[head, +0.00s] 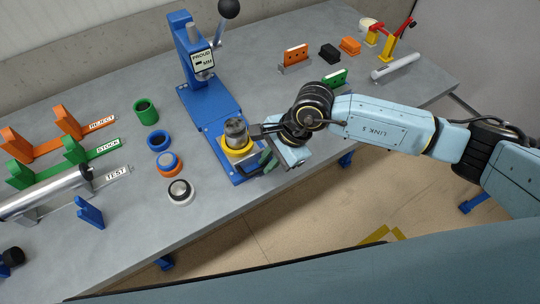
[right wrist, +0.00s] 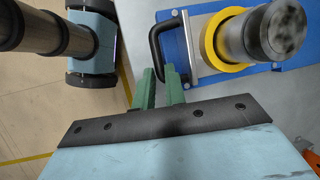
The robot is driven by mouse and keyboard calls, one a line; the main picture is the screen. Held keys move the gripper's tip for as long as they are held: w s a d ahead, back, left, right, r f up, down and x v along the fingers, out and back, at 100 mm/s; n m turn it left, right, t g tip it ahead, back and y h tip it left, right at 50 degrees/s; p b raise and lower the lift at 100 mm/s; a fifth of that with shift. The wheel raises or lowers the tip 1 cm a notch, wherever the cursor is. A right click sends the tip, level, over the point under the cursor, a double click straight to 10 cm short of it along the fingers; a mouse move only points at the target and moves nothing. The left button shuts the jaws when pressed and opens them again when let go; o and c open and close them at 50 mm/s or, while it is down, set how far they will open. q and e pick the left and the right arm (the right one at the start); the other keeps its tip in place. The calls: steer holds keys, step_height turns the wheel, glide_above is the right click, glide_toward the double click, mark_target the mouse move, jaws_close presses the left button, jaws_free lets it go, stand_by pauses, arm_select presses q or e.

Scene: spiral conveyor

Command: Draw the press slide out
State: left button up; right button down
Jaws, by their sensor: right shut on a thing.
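The blue press (head: 193,55) stands at the back of the bench. Its blue slide (head: 217,132) lies in front of the press body, toward the bench's front edge. A yellow ring (head: 238,152) with a dark metal cylinder (head: 235,132) in it sits on the slide; both also show in the right wrist view. The slide's black U-shaped handle (right wrist: 157,38) is at its outer end. My right gripper (right wrist: 160,74) has its green fingers shut on the handle's near side; it also shows in the head view (head: 266,163). My left gripper is out of view.
Green (head: 146,111), blue (head: 159,140), orange (head: 168,163) and white (head: 180,191) ring parts stand left of the slide. Labelled racks (head: 72,150) are farther left. Several small blocks (head: 330,53) lie at the back right. The floor is open before the bench.

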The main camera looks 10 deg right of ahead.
steer(key=c, duration=1.5)
jaws_free()
steer(key=shift+o, duration=0.2)
steer(key=b+v, duration=0.1)
steer(key=v, duration=1.2)
steer(key=shift+r, duration=0.2)
steer(key=shift+s, duration=0.1)
